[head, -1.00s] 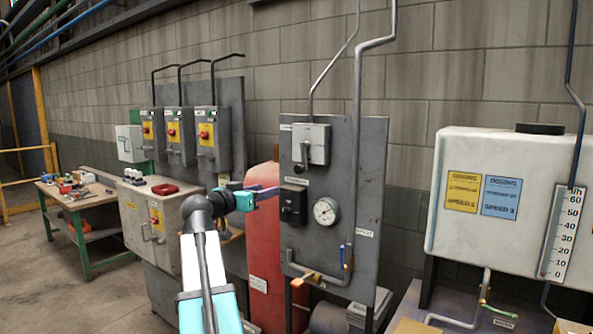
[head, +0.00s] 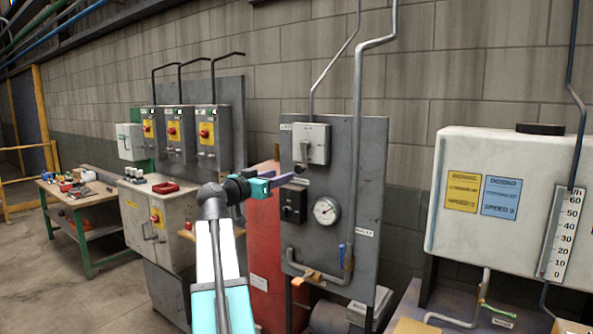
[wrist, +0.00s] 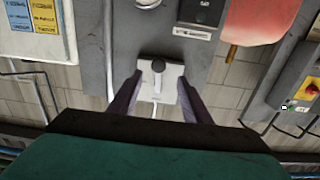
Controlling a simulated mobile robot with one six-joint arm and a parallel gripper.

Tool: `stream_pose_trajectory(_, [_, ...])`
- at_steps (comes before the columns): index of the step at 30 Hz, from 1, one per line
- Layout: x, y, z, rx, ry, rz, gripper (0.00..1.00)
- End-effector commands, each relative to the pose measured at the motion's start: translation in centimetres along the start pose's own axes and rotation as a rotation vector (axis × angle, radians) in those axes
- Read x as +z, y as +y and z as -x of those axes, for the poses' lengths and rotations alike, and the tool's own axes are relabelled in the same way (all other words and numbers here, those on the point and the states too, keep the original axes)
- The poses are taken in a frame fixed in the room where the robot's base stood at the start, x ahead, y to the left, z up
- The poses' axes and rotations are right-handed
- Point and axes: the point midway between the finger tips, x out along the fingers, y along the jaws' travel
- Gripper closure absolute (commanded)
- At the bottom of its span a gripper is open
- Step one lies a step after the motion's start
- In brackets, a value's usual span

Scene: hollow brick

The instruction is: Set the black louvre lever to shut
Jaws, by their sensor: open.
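A light grey box (head: 313,144) with a dark lever (head: 304,152) on its front is mounted high on the grey panel. Below it is a black box (head: 293,203) with a small knob or handle. The labels are too small to read, so I cannot tell which one is marked louvre. My gripper (head: 288,178) is open and empty, just below and in front of the grey box. In the wrist view, which is upside down, the grey box (wrist: 170,88) and its black round lever end (wrist: 158,66) appear between the open fingers (wrist: 159,80). Contact cannot be judged.
A round gauge (head: 326,210) sits beside the black box, and a pipe with a blue handle (head: 342,253) runs below. A white tank (head: 500,200) is at right. Switch boxes (head: 175,132) hang further left.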

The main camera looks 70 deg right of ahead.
Motion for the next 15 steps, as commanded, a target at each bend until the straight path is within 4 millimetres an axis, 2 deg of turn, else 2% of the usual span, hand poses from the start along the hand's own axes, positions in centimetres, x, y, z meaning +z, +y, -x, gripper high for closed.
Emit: stream_pose_trajectory(15, [-0.3, -0.1, -7.6, 0.002, -0.001, 0.001, 0.56])
